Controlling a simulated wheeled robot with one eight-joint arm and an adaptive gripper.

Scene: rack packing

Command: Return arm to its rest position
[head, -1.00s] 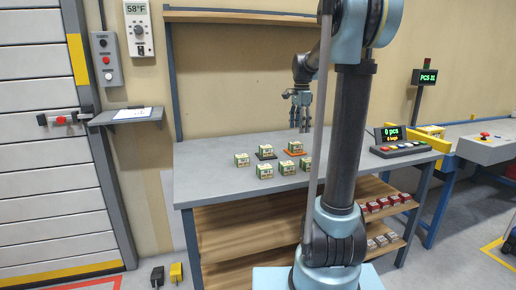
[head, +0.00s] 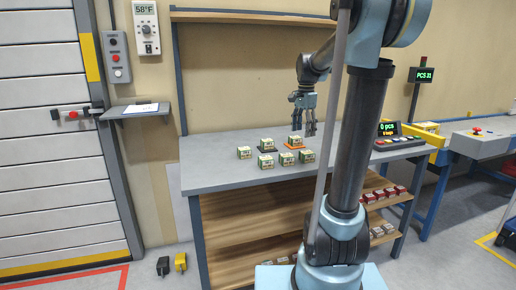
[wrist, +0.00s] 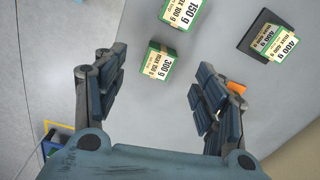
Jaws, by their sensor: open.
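My gripper (head: 303,127) hangs above the back part of the grey workbench (head: 215,178) in the head view, fingers pointing down. In the wrist view its two fingers (wrist: 160,100) are spread wide, with nothing held between them. Below it, several small green-and-white labelled boxes stand on the bench. One box (wrist: 157,61) marked 300 g shows beyond the fingers, apart from them. Another box (head: 295,142) sits on an orange pad near the gripper, and one (head: 267,144) sits on a dark pad.
A control panel with a display (head: 389,130) stands at the bench's right end. Wooden shelves (head: 250,222) below hold red boxes (head: 380,194) and pale ones. A conveyor (head: 470,128) stands at right. A small wall shelf (head: 135,110) is at left. The bench's left part is clear.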

